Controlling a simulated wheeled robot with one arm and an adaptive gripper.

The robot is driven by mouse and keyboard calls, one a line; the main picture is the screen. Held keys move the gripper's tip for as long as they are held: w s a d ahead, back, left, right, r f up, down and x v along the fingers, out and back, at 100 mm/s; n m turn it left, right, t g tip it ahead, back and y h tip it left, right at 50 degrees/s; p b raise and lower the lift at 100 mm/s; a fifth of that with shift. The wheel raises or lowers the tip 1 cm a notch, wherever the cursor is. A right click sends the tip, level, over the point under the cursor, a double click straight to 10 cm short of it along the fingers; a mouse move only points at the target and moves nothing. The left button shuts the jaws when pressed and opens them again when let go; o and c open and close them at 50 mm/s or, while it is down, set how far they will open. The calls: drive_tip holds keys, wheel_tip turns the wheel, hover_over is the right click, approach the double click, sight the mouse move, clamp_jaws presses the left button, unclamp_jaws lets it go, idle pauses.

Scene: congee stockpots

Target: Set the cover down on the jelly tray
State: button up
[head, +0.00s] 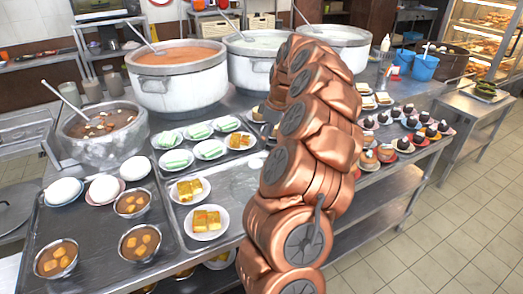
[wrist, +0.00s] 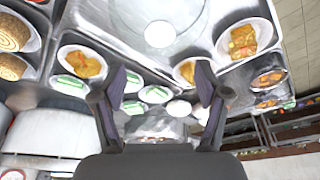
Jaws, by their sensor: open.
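A clear round cover (wrist: 185,17) with a pale knob (wrist: 159,34) shows at the top centre of the wrist view, over a metal tray. In the head view a small pale round thing (head: 255,163) beside my arm may be its knob; the cover's outline is hard to make out there. The metal tray with plates of green jelly-like pieces (head: 176,160) lies left of my arm; these plates also show in the wrist view (wrist: 130,106). My gripper (wrist: 161,80) is open with nothing between its fingers, apart from the cover. My arm mostly hides it in the head view.
Large stockpots (head: 178,78) stand along the back. A glass pot of soup (head: 103,135) stands at the left, near white buns and metal bowls (head: 141,241). Plates of yellow cake (head: 207,222) lie in front. Small desserts (head: 400,125) line the counter right of my arm.

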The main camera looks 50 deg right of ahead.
drive_tip(key=shift+v, duration=0.85)
drive_tip(key=s+a+r+g, duration=0.1)
drive_tip(key=s+a+r, duration=0.1)
drive_tip(key=a, duration=1.2)
drive_tip(key=s+a+r+g, duration=0.1)
drive_tip(key=a+r, duration=0.1)
drive_tip(key=a, duration=1.3)
drive_tip(key=s+a+f+m+g, duration=0.1)
drive_tip(key=s+a+f, duration=0.3)
drive_tip(key=s, duration=0.8)
drive_tip(key=s+a+f+m+g+h, duration=0.1)
drive_tip(key=s+a+f+m, duration=0.3)
drive_tip(key=s, duration=0.7)
drive_tip(key=a, duration=0.2)
drive_tip(key=shift+s+a, duration=0.35)
drive_tip(key=shift+s, duration=0.05)
drive_tip(key=shift+a, duration=0.1)
